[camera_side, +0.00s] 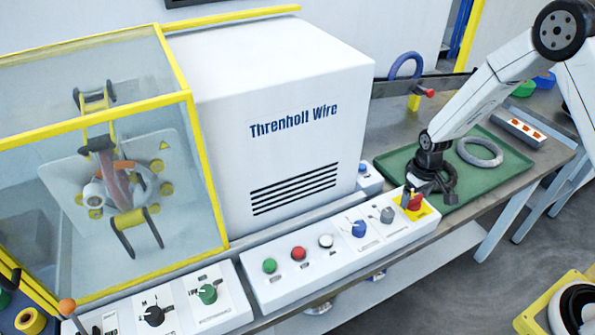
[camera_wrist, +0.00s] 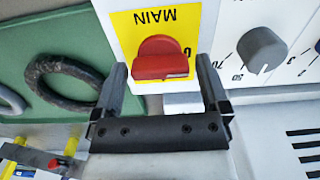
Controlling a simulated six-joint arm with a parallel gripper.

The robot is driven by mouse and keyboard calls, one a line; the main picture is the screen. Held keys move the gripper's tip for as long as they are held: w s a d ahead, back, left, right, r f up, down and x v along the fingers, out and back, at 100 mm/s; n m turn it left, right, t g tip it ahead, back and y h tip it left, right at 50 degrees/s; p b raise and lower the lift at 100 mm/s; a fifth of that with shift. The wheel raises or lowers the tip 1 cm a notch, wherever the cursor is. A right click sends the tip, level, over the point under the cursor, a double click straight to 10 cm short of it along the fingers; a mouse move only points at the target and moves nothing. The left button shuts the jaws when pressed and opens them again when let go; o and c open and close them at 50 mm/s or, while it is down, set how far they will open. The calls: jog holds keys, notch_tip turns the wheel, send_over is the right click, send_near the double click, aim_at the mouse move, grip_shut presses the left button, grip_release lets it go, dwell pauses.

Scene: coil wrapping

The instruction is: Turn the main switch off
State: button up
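The main switch is a red rotary knob (camera_wrist: 160,58) on a yellow plate marked MAIN (camera_wrist: 185,22), seen upside down in the wrist view. Its bar lies crosswise in that view, and a 0 mark shows partly at its right. In the side view the red knob (camera_side: 415,202) sits at the right end of the white control panel (camera_side: 290,285). My gripper (camera_wrist: 163,72) is open, with its fingers on either side of the knob and a gap on both sides. In the side view my gripper (camera_side: 410,192) is just over the switch and hides part of it.
A grey knob (camera_wrist: 262,50) is beside the main switch. Blue, white, red and green controls run along the panel to the left. A green tray (camera_side: 515,165) with a grey coil (camera_side: 479,152) and a dark coil (camera_wrist: 62,82) lies behind. The white machine housing (camera_side: 280,120) stands left.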

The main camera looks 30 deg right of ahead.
aim_at(415, 197)
dwell(0.3)
jog(key=shift+r, duration=3.9)
jog(key=shift+a+r, duration=0.1)
jog(key=s+a+r+t, duration=0.1)
jog(key=s+a+r, duration=0.2)
jog(key=s, duration=0.4)
jog(key=s+a+r+t, duration=0.1)
jog(key=s+a+r, duration=0.3)
jog(key=s, duration=0.3)
jog(key=shift+r+t, duration=0.3)
